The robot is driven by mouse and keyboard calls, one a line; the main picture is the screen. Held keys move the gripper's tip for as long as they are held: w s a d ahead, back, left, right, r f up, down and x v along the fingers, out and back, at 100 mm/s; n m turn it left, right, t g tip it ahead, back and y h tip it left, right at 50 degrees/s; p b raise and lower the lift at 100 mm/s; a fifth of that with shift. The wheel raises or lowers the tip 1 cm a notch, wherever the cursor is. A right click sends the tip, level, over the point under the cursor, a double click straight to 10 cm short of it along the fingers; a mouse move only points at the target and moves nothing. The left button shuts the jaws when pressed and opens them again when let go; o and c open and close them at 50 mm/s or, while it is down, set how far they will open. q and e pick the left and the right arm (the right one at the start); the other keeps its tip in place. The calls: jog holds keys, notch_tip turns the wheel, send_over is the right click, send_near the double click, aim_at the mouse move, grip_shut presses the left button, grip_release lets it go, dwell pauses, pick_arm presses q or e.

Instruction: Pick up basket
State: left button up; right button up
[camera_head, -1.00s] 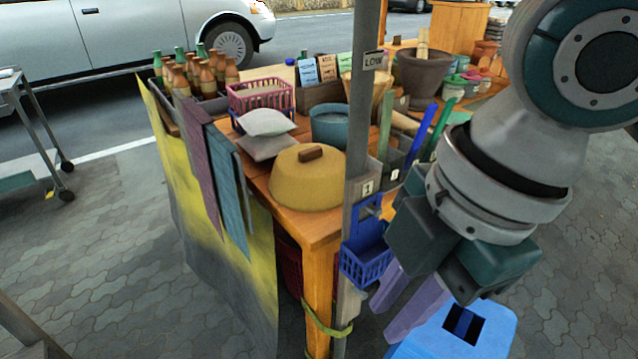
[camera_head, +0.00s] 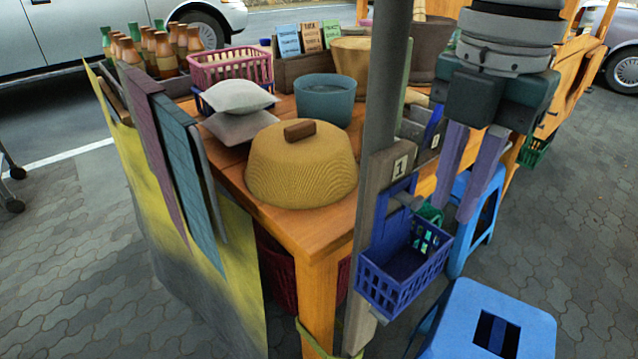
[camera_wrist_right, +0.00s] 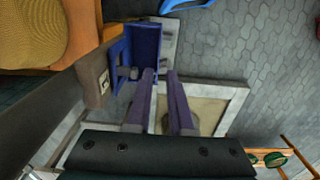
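A small blue basket (camera_head: 405,262) hangs from a grey post at the table's front corner, below a plate marked 1. It also shows in the right wrist view (camera_wrist_right: 143,42), just beyond my fingertips. My right gripper (camera_head: 455,212) has two purple fingers spread apart with nothing between them. The fingertips are above and right of the basket in the head view; I cannot tell whether they touch it. In the wrist view my right gripper (camera_wrist_right: 160,72) points toward the basket's lower right edge. My left gripper is not in view.
A pink basket (camera_head: 230,69) stands on the wooden table (camera_head: 310,226), near a yellow lidded pot (camera_head: 302,168) and a teal pot (camera_head: 325,100). The grey post (camera_head: 386,90) rises left of my right gripper. Blue stools (camera_head: 490,322) stand on the pavement.

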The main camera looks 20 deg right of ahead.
aim_at(430, 260)
jog(key=shift+w+f, duration=0.15)
jog(key=shift+f, duration=0.35)
notch_tip(430, 260, down, 4)
jog(key=shift+f+b, duration=0.15)
jog(key=shift+b, duration=0.5)
jog(key=f, duration=0.1)
jog(key=f+b, duration=0.1)
jog(key=f, duration=0.3)
jog(key=shift+a+f, duration=0.2)
jog(key=shift+a, duration=0.1)
grip_shut()
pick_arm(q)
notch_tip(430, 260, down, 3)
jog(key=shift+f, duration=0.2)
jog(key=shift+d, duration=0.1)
